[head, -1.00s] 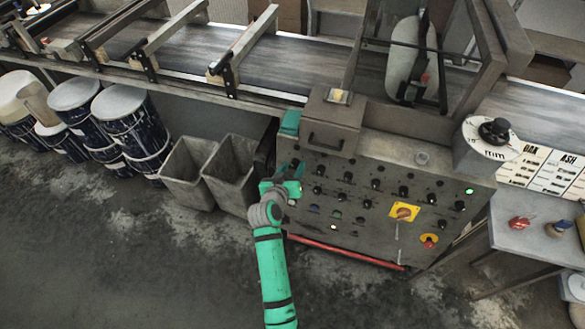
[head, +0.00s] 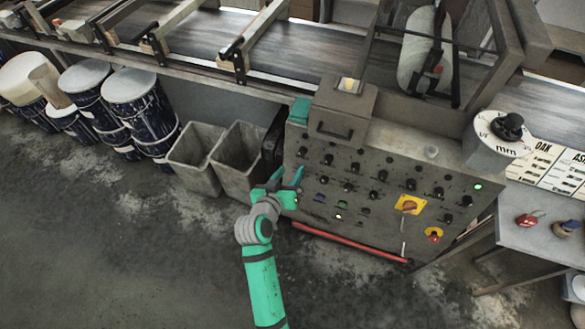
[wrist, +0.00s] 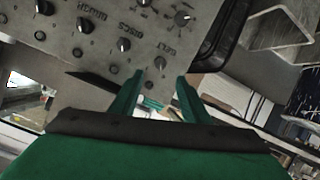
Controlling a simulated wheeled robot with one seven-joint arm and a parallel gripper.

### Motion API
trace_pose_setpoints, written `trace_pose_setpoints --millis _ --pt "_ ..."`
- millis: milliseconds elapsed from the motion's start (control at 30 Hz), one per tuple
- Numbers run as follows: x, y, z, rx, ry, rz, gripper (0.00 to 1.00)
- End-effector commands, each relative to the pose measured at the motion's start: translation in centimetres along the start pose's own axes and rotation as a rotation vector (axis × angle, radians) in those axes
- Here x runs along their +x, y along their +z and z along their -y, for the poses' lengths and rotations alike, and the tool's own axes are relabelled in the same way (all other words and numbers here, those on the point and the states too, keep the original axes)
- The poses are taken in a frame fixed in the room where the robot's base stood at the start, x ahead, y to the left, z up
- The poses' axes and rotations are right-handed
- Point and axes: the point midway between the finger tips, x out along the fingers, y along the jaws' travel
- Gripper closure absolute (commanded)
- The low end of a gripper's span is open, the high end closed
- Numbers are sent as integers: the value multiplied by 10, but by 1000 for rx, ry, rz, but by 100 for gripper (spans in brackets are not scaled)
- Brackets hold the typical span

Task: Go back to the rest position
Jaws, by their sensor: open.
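My gripper (head: 285,178) is green with two fingers. It is in front of the left side of the grey control panel (head: 385,228), near the panel's left edge. The fingers are apart with nothing between them. In the wrist view, the two fingertips (wrist: 157,80) stand apart, with the panel face (wrist: 105,62) and its black knobs beyond them. I cannot tell from these views whether a fingertip touches the panel.
Two grey bins (head: 238,158) stand left of the panel, with blue drums (head: 140,108) further left. A red bar (head: 350,243) runs along the panel's lower front. A small table (head: 545,235) stands at right. The floor (head: 110,260) at lower left is open.

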Motion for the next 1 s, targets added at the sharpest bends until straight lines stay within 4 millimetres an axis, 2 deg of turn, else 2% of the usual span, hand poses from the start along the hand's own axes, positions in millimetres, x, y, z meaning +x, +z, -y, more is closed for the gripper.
trace_pose_setpoints --millis 533,633,767,1000 --pt "-1 0 0 0 0 0 58" --pt "-4 6 1 0 -9 1 58" --pt "-17 30 6 1 -51 2 58" --pt "-69 92 11 25 -168 -16 58"
